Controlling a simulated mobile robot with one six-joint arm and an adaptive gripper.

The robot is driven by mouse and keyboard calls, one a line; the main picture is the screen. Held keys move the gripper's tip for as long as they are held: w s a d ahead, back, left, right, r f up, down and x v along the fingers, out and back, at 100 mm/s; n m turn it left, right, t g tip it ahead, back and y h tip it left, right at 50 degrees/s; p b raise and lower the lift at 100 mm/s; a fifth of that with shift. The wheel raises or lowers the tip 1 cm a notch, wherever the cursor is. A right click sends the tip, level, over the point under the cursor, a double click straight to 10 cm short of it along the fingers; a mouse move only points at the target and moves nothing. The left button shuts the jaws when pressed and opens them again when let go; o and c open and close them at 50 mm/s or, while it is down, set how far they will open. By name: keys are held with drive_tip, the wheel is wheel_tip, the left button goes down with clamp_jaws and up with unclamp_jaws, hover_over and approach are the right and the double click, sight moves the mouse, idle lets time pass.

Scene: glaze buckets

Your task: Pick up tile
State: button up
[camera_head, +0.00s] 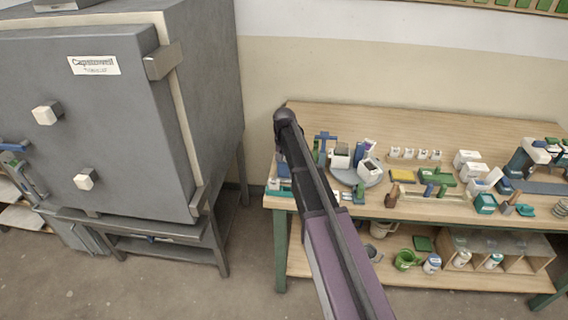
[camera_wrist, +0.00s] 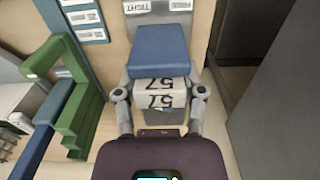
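In the wrist view, a blue slab (camera_wrist: 161,52), which looks like the tile, lies just beyond my gripper (camera_wrist: 161,90). It rests against or on a pale block marked 57 (camera_wrist: 160,92). The fingers are spread, one on each side of the pale block, with a gap visible between them. I cannot tell whether they touch it. In the head view my arm reaches over the left end of the workbench (camera_head: 450,125). My gripper cannot be made out there behind the arm.
A green stepped holder (camera_wrist: 77,115) stands close to the left of my gripper. Printed labels (camera_wrist: 82,18) lie behind it. A large grey kiln (camera_head: 90,130) stands left of the bench. Several small tools and containers crowd the bench top; its back strip is clear.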

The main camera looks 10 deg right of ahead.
clamp_jaws()
drive_tip(key=shift+r, duration=0.2)
wheel_tip(320, 180, up, 10)
drive_tip(key=p, duration=1)
drive_tip(key=shift+f, duration=0.2)
drive_tip(key=shift+s+f, duration=0.15)
drive_tip(key=shift+f, duration=0.05)
idle(0.4)
